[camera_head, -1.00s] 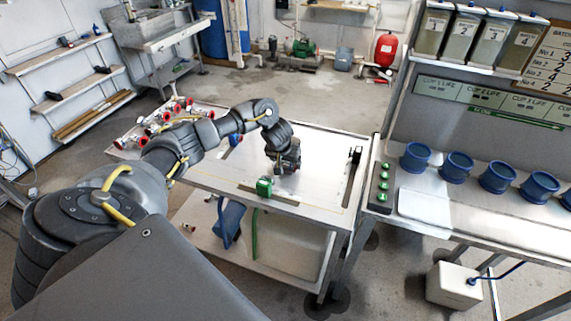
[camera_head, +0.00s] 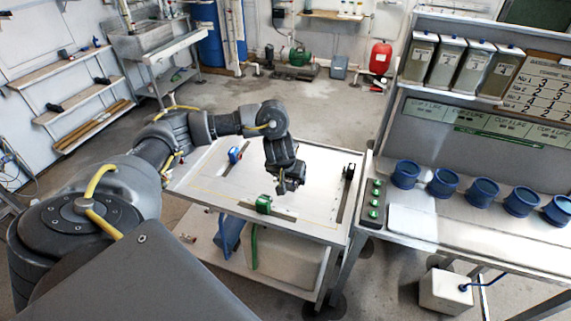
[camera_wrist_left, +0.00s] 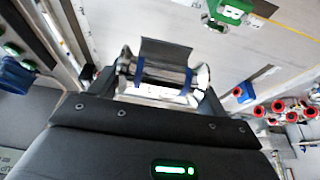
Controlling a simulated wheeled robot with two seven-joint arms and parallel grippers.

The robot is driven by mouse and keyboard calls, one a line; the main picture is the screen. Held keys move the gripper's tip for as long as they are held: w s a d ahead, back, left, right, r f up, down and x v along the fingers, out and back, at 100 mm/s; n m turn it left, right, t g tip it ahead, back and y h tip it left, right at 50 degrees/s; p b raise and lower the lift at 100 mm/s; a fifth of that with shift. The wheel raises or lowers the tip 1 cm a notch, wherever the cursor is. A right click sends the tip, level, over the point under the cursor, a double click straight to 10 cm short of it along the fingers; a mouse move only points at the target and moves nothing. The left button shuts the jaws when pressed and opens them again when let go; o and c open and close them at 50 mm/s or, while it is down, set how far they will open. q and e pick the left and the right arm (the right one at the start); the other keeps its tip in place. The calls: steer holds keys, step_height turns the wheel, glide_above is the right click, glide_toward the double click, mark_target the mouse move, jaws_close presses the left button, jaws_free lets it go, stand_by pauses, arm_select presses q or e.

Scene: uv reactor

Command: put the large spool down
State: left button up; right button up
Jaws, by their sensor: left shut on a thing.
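The large spool (camera_wrist_left: 158,76) is a shiny metal cylinder with blue bands in the left wrist view. It lies across between the fingers of my left gripper (camera_wrist_left: 160,86), which is shut on it. A dark grey flat plate shows beyond the spool. In the head view my left gripper (camera_head: 289,186) points down over the cart's pale top (camera_head: 215,188), behind and right of a green block (camera_head: 263,204). The gripper mostly hides the spool there. I cannot tell whether the spool touches the top. My right gripper is not in view.
A blue block (camera_head: 235,155) stands at the cart's back left, a dark fixture (camera_head: 348,173) at its right. Red-and-white valves (camera_wrist_left: 283,110) show in the wrist view. A bench with blue cups (camera_head: 443,182) stands right. The top's left part looks clear.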

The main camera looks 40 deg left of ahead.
mark_target(294, 189)
arm_select(q)
steer(key=shift+s+d+r+p, duration=0.5)
steer(key=shift+s+d, duration=0.15)
steer(key=shift+d, duration=0.2)
steer(key=shift+s+d+r+p, duration=0.4)
steer(key=shift+s+d, duration=0.25)
steer(key=shift+d, duration=0.2)
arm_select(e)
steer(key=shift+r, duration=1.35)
arm_select(q)
steer(key=d+r+m+h+b, duration=0.2)
steer(key=d+r+m+b, duration=0.35)
steer(key=d+r, duration=0.7)
steer(key=s+r+m+b, duration=0.1)
steer(key=s+r+b, duration=0.1)
steer(key=s+r, duration=0.2)
steer(key=shift+s+d+r+m+h, duration=0.15)
steer(key=shift+s+d+m+h, duration=0.05)
steer(key=shift+m+h, duration=0.15)
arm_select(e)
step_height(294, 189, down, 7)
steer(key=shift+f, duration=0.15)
arm_select(q)
steer(key=shift+s, duration=0.1)
